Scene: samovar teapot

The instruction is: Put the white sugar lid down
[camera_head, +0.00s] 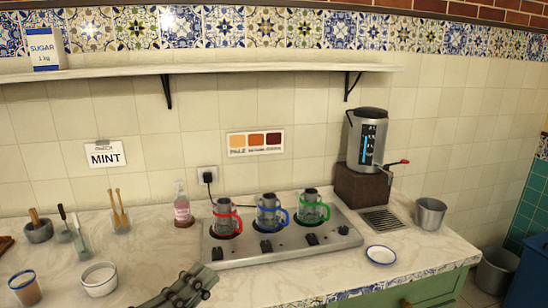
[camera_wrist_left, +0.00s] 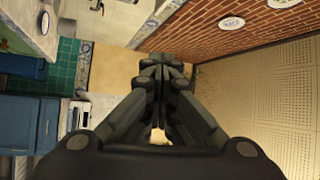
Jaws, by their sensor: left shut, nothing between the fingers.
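My left gripper (camera_head: 203,279) is at the bottom of the head view, in front of the stove, with its fingers together and empty. It also shows in the left wrist view (camera_wrist_left: 161,72), with its fingertips meeting and nothing between them. A white bowl with a blue rim (camera_head: 99,279) stands on the counter to the left of the gripper; no lid is visible on it. A small white dish with a blue rim (camera_head: 381,254) lies on the counter right of the stove, apart from the gripper. I cannot tell whether it is the sugar lid. My right gripper is not in view.
The steel stove (camera_head: 283,246) carries pots with red, blue and green handles. A pink bottle (camera_head: 182,207) stands behind its left end. The samovar (camera_head: 366,139) stands on a brown block, with a metal bucket (camera_head: 430,213) to its right. A blue-rimmed cup (camera_head: 25,289) is at front left.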

